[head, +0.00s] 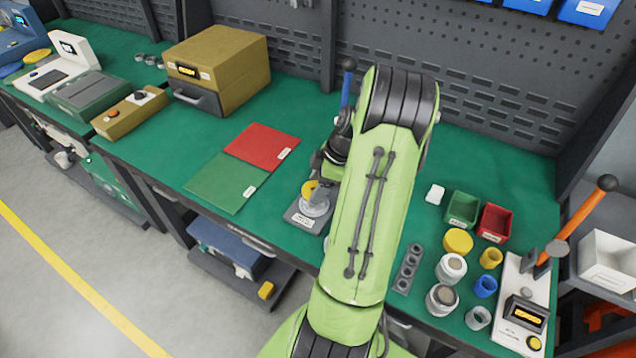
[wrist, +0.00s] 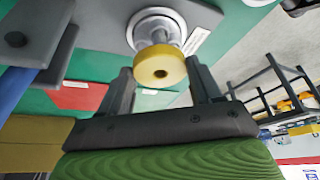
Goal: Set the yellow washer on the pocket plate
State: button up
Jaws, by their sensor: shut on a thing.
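The yellow washer (wrist: 160,68) is held between the two fingers of my gripper (wrist: 163,84). In the head view the washer (head: 309,188) shows partly, beside my arm. Just beyond it in the wrist view is a round silver disc with a short post (wrist: 150,22), on a grey labelled base. I take this base (head: 299,219) to be the pocket plate; its label is too small to read. The washer overlaps the disc in both views, and I cannot tell whether they touch. In the head view my arm hides most of my gripper and the base's right side.
A press with a blue handle (head: 347,85) stands close behind my gripper. Red (head: 262,147) and green (head: 226,181) mats lie to the left. Bins, jars and rings, including a yellow lid (head: 458,241), stand right of my arm. An orange-handled press (head: 584,217) is further right.

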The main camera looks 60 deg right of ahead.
jog(key=shift+f+b, duration=0.4)
dwell(0.6)
jog(key=o, duration=0.9)
jog(key=shift+r, duration=0.1)
notch_tip(320, 180, up, 7)
jog(key=p, duration=0.5)
dwell(0.3)
